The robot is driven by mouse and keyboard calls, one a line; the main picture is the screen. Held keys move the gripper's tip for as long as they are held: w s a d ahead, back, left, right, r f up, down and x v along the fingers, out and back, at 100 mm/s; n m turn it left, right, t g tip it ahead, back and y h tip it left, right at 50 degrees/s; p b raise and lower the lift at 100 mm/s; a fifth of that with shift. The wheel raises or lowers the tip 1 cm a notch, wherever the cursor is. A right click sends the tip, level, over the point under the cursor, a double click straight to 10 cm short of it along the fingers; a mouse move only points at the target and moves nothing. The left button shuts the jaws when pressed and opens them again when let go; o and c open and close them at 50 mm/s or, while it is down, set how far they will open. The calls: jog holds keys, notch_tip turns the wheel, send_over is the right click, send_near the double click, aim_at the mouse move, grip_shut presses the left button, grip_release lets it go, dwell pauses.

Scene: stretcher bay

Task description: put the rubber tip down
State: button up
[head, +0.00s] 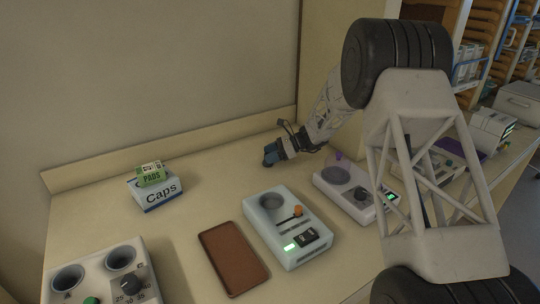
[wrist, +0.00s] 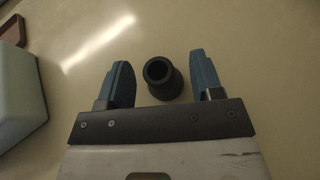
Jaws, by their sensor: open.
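The rubber tip (wrist: 165,80) is a small black hollow piece, seen in the wrist view with its round opening toward the camera. It sits between the two blue fingers of my gripper (wrist: 160,82), with a visible gap on each side. My gripper is open. In the head view my gripper (head: 272,154) is low over the back of the counter, behind the light device with the orange knob. The rubber tip cannot be made out in the head view. Whether it touches the counter is hard to tell, but the counter surface shows around it.
The counter (head: 215,175) is bare around my gripper. A white Caps box (head: 160,195) with a green Pads box (head: 151,174) stands to the left. A brown tray (head: 233,259), a device with an orange knob (head: 287,228), another device (head: 347,192) and a two-well unit (head: 100,273) stand nearer.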

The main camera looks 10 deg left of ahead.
jog(key=v, duration=1.2)
dwell(0.7)
jog(key=s+d+r+n+t+h, duration=0.1)
jog(key=s+d+r+n+h, duration=0.1)
jog(key=s+d+r, duration=0.5)
jog(key=s+d+r+n+t+h, duration=0.1)
jog(key=s+d+r+n+h, duration=0.2)
jog(key=s, duration=0.8)
jog(key=s+d+r+n+t+h, duration=0.1)
jog(key=s+d+r+n+h, duration=0.1)
jog(key=s+d+r, duration=0.6)
jog(key=s+d+f+n+t+h, duration=0.1)
jog(key=s+d, duration=0.3)
jog(key=s, duration=0.7)
jog(key=s+d+f+n+t+h, duration=0.1)
jog(key=s+d+n+h, duration=0.2)
jog(key=s, duration=0.7)
jog(key=s+d+f+n+t+h, duration=0.1)
jog(key=s+d+n+t+h, duration=0.1)
jog(key=s, duration=0.9)
jog(key=shift+s+d+f+n, duration=0.35)
jog(key=shift+d+n, duration=0.45)
jog(key=shift+d, duration=0.6)
